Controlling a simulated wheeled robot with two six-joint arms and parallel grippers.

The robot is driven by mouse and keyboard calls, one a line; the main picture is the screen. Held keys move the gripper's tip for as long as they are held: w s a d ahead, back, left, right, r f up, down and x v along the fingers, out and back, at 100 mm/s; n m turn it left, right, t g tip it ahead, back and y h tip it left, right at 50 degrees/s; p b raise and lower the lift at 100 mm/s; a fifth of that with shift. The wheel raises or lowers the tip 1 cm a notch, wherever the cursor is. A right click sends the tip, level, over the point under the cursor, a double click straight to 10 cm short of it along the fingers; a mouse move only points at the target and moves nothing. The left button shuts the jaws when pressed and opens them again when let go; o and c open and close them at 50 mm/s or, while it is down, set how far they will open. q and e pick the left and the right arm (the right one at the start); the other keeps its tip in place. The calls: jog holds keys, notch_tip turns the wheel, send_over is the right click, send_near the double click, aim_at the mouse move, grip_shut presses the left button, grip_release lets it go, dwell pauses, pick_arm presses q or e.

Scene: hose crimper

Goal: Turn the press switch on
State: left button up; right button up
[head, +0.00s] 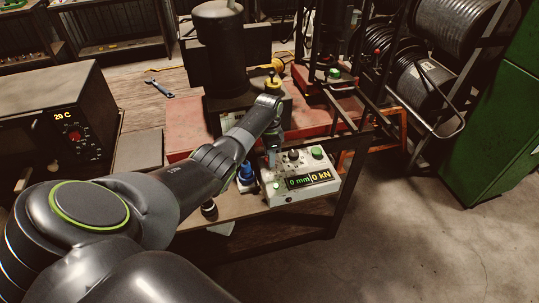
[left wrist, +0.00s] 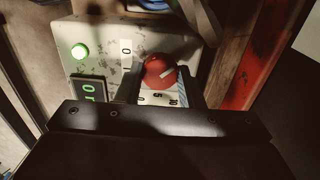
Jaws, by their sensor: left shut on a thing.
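The press control box (head: 308,190) is a worn pale box on the bench edge. Its lit display (head: 308,180) reads "0 mm" and "0 kN". My left gripper (head: 272,160) reaches down to the left part of its top. In the left wrist view, the left gripper (left wrist: 162,88) has a finger on each side of a red round knob (left wrist: 158,70) with a white pointer mark and is shut on it. Printed marks including "0" and "5" surround the knob. A green button (left wrist: 80,51) glows on the same panel. My right gripper is not in view.
A blue-topped item (head: 246,174) stands just left of the box. A black press cylinder (head: 218,45) rises behind. An oven-like unit (head: 60,125) reading "20 C" is at left. A green cabinet (head: 495,120) stands right; the floor before it is clear.

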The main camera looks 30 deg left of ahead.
pick_arm(q)
jog(key=shift+w+r, duration=0.1)
dwell(0.3)
jog(key=o, duration=1)
notch_tip(320, 180, up, 17)
jog(key=shift+w+a+r, duration=0.15)
jog(key=shift+w+a, duration=0.05)
jog(key=shift+a, duration=0.1)
